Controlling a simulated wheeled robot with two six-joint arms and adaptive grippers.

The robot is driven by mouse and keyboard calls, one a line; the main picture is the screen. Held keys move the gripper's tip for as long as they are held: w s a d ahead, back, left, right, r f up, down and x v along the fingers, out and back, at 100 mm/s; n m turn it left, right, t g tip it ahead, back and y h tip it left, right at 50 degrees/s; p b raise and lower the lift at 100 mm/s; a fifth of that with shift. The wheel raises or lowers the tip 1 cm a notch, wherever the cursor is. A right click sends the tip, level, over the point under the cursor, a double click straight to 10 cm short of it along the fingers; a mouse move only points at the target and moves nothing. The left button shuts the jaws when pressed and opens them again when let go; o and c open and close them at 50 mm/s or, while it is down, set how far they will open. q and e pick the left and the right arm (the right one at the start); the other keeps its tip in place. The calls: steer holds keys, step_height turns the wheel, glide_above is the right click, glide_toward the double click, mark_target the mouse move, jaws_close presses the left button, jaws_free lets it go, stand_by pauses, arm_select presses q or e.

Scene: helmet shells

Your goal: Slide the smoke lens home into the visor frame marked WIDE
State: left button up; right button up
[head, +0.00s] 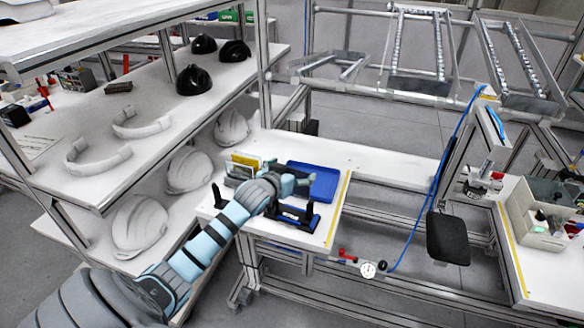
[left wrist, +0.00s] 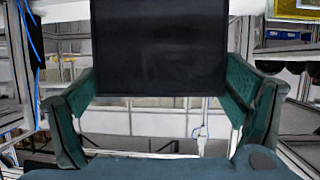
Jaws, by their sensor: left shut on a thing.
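My left gripper (head: 290,184) reaches over the white bench. In the left wrist view its teal fingers (left wrist: 162,92) are shut on a dark, flat, square-edged panel, the smoke lens (left wrist: 158,45), one finger at each side. In the head view the gripper hides the lens or makes it hard to pick out. A blue and black holder (head: 297,219) with upright black ends stands on the bench just in front of the gripper. I cannot tell whether it carries the visor frame, and no WIDE mark is readable. My right gripper is not in view.
A blue tray (head: 322,172) lies behind the gripper. A card holder with a yellow card (head: 245,160) stands behind to the left. Shelves at left hold white helmet shells (head: 139,225) and black ones (head: 194,80). The bench top (head: 372,160) is clear to the right.

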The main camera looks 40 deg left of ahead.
arm_select(q)
steer(key=shift+s+f, duration=0.1)
steer(key=shift+f, duration=0.25)
stand_by(0.4)
steer(key=shift+p, duration=0.35)
stand_by(0.3)
steer(key=shift+p, duration=0.35)
stand_by(0.4)
steer(key=shift+p, duration=0.35)
steer(key=shift+f+b, duration=1.95)
steer(key=shift+f, duration=1.05)
